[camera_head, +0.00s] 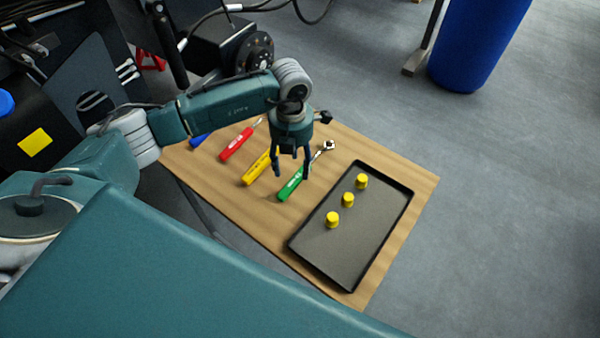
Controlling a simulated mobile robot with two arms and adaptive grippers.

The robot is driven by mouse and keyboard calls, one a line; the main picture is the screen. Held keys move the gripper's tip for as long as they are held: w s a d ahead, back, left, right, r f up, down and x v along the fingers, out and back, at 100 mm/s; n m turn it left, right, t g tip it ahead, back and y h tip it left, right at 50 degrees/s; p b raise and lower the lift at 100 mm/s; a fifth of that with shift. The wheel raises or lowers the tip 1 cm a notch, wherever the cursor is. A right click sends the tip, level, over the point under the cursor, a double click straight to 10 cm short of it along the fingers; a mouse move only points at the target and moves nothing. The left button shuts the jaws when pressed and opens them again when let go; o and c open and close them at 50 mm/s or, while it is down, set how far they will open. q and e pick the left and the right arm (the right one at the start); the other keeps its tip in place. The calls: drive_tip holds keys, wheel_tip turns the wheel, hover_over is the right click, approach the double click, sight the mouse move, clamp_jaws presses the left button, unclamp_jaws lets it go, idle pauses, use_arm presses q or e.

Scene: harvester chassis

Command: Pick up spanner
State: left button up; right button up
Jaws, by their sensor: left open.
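A spanner with a green handle (290,185) lies on the wooden table. Its silver head points away to the upper right. My left gripper (291,172) points down over the table with its fingers apart and nothing between them. It appears just above the green handle, and one finger overlaps the tool in the picture. I cannot tell whether it touches the tool. The middle of the spanner is partly hidden behind that finger. My right gripper is out of view.
A yellow-handled tool (256,170), a red-handled tool (237,145) and a blue-handled tool (198,141) lie left of the spanner. A dark tray (340,262) with 3 yellow caps (347,199) is to the right. A blue barrel (478,45) stands beyond.

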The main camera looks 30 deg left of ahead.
sight(293, 177)
use_arm(q)
drive_tip(key=shift+f, duration=0.4)
wheel_tip(293, 177, down, 5)
drive_tip(key=shift+r+p, duration=0.1)
drive_tip(key=shift+p, duration=1.05)
drive_tip(key=shift+w+f, duration=0.1)
drive_tip(key=shift+f, duration=0.2)
clamp_jaws()
